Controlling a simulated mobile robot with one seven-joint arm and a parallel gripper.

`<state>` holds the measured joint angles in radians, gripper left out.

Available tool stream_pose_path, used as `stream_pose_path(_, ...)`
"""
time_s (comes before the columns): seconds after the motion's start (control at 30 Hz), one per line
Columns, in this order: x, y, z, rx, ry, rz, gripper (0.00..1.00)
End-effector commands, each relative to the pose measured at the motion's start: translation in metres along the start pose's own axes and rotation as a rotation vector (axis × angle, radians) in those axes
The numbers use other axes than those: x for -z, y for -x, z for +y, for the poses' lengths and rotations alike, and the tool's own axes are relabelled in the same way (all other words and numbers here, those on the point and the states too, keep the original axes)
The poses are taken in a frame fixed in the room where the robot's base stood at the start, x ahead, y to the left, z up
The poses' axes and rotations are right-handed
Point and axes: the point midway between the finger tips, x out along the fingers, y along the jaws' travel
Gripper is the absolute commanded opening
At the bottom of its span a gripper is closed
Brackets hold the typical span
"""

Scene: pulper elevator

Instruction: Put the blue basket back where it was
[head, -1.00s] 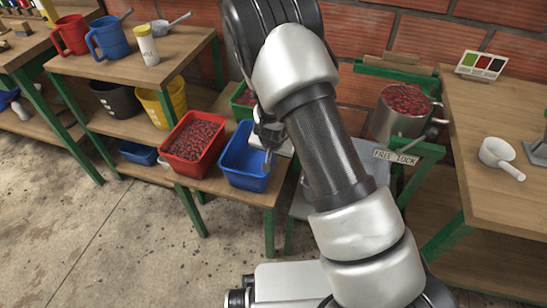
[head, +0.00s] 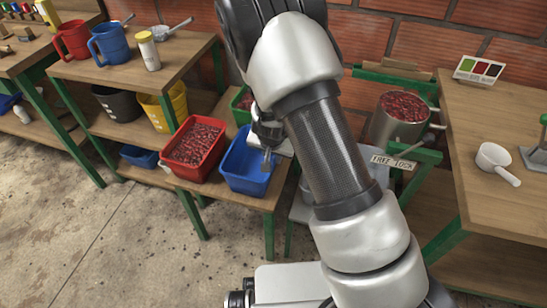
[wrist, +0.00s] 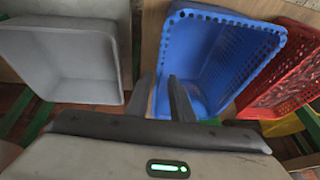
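The blue basket (head: 247,168) stands upright on the low wooden bench, right of a red basket of cherries. In the wrist view the blue basket (wrist: 205,60) looks empty, with perforated walls. My gripper (head: 268,158) is at its right-hand rim, with a finger showing inside the basket. In the wrist view the two fingers of my gripper (wrist: 163,82) are apart, one outside the left wall and one inside it. No firm contact with the wall shows. My arm hides part of the bench in the head view.
The red basket (head: 195,149) is close beside it, and a green container (head: 241,104) is behind. A grey tray (wrist: 62,62) is on the other side of my gripper. A steel pot of cherries (head: 400,120) stands further right. The floor in front (head: 120,240) is clear.

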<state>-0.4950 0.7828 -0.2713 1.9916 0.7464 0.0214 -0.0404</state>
Motion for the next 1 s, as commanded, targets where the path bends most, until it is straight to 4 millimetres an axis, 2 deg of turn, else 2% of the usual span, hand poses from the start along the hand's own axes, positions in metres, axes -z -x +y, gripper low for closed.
stream_pose_path(0.03, 0.002, 0.017, -0.001, 0.002, 0.0, 0.001, 0.21)
stream_pose_path(0.2, 0.001, 0.049, -0.001, 0.001, 0.001, -0.001, 0.21)
stream_pose_path(0.33, 0.001, 0.064, -0.001, 0.0, 0.0, 0.0, 0.21)
stream_pose_path(0.57, 0.001, 0.074, 0.0, 0.004, -0.002, -0.003, 0.21)
stream_pose_path(0.67, 0.006, 0.093, -0.004, 0.038, -0.005, -0.016, 0.21)
stream_pose_path(0.77, 0.014, 0.136, -0.007, 0.105, 0.0, -0.042, 0.21)
stream_pose_path(0.83, 0.019, 0.177, -0.006, 0.16, 0.018, -0.059, 0.21)
stream_pose_path(1.0, 0.019, 0.278, 0.018, 0.253, 0.105, -0.065, 0.21)
